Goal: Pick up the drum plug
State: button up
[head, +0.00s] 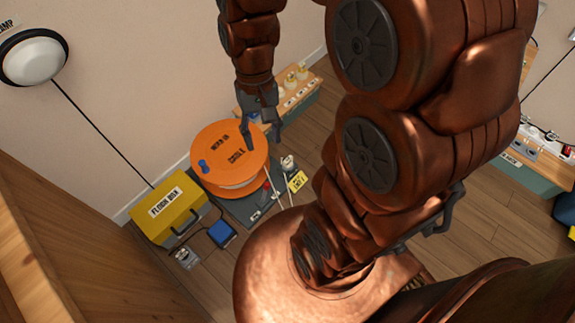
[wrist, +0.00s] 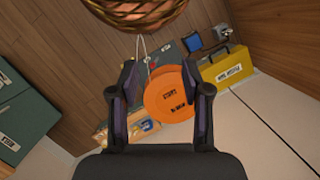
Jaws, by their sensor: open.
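The orange cable drum (head: 222,146) lies on its side on a dark mat, with black lettering and a blue knob on its top face. A small pale plug-like item (head: 288,163) stands at the mat's right edge, by pale cables; I take it as the drum plug but cannot be sure. My gripper (head: 262,128) is open and empty, above the drum's right side, up and left of that item. In the wrist view the drum (wrist: 170,97) shows between my open fingers (wrist: 159,72). The plug cannot be made out there; a finger may hide it.
A yellow floor box (head: 170,208) stands left of the drum, with a blue box (head: 221,233) and a small socket (head: 185,257) nearby. A yellow label (head: 297,181) lies right. A wooden-topped bench (head: 300,92) with small fittings stands behind. Floor to the right is partly clear.

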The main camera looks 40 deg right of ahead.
jog(key=w+d+f+m+y+b, duration=0.1)
jog(key=w+d+f+m+b, duration=0.2)
jog(key=w+f, duration=0.55)
jog(key=m+t+y+b, duration=0.2)
jog(key=m+b, duration=0.7)
jog(key=b, duration=0.5)
send_over(288, 159)
jog(key=d, duration=0.3)
notch_tip(288, 159, down, 42)
jog(key=r, duration=0.1)
jog(key=shift+x, duration=1)
jog(key=shift+b+x, duration=1.85)
jog(key=shift+x, duration=1)
jog(key=shift+w+a, duration=0.1)
jog(key=shift+w, duration=0.1)
grip_shut()
